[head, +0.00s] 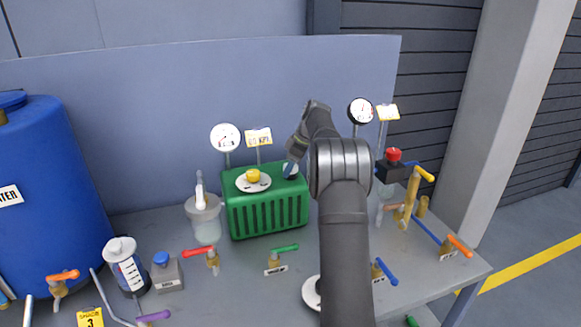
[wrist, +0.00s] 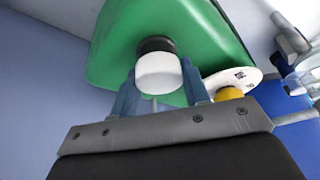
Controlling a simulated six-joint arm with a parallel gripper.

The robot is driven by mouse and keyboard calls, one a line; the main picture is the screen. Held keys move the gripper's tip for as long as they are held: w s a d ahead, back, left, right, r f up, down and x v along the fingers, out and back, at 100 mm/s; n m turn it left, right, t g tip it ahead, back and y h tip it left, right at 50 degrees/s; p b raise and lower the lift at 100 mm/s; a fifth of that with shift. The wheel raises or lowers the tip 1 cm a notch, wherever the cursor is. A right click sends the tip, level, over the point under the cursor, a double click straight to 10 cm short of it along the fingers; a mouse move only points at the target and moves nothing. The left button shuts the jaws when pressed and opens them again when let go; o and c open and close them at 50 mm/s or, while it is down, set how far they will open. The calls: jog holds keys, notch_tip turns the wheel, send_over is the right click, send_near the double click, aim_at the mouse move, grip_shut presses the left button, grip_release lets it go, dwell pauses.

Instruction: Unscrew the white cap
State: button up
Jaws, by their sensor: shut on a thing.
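The white cap (wrist: 158,72) sits on a black neck (wrist: 156,45) on the green tank (wrist: 205,35). In the wrist view it lies between my two blue-grey fingers. My gripper (wrist: 160,92) is shut on the cap, one finger on each side. In the head view, my gripper (head: 290,168) is at the right end of the top of the green ribbed tank (head: 268,212), and my arm comes in from the front right. The cap is mostly hidden there. I cannot tell whether it has turned on its neck.
A yellow cap (head: 253,176) with a white plate (head: 242,184) is beside it on the tank. Gauges (head: 226,137) stand behind. A red button box (head: 392,168) and yellow pipe (head: 411,196) are on the right. Coloured valves (head: 200,252) stand on the grey table in front.

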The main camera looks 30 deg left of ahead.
jog(key=shift+n+g, duration=0.6)
jog(key=shift+n, duration=0.8)
jog(key=shift+n+g+h, duration=0.3)
jog(key=shift+n+g, duration=0.1)
jog(key=shift+n, duration=0.7)
jog(key=shift+n+h, duration=0.3)
jog(key=shift+n, duration=0.4)
jog(key=shift+n+g+h, duration=0.5)
jog(key=shift+n+g, duration=0.1)
jog(key=shift+n, duration=1.2)
jog(key=shift+d, duration=0.1)
jog(key=o, duration=1.1)
jog(key=shift+s, duration=0.1)
jog(key=shift+c, duration=0.2)
